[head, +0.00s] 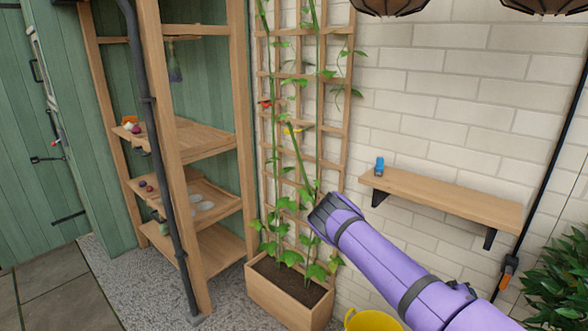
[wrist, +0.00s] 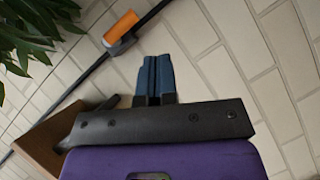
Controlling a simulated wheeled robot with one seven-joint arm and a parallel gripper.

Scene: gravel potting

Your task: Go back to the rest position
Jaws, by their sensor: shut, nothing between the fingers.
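My gripper (wrist: 155,60) shows in the wrist view with its two dark blue fingers pressed together and nothing between them. The fingers point toward the pale brick wall (wrist: 235,35). An orange piece (wrist: 121,27) on a dark pole is beyond the fingers, to their upper left; I see no contact. In the head view my purple arm reaches from the lower right up to the front of the trellis, and I cannot make out the fingers there.
A wooden wall shelf (head: 450,202) holds a small blue object (head: 379,166). A trellis planter (head: 285,300) with vines stands behind my arm. A yellow pot (head: 372,321) is below the arm. A shelving rack (head: 205,145) stands left. Leafy plants (head: 560,280) are at right.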

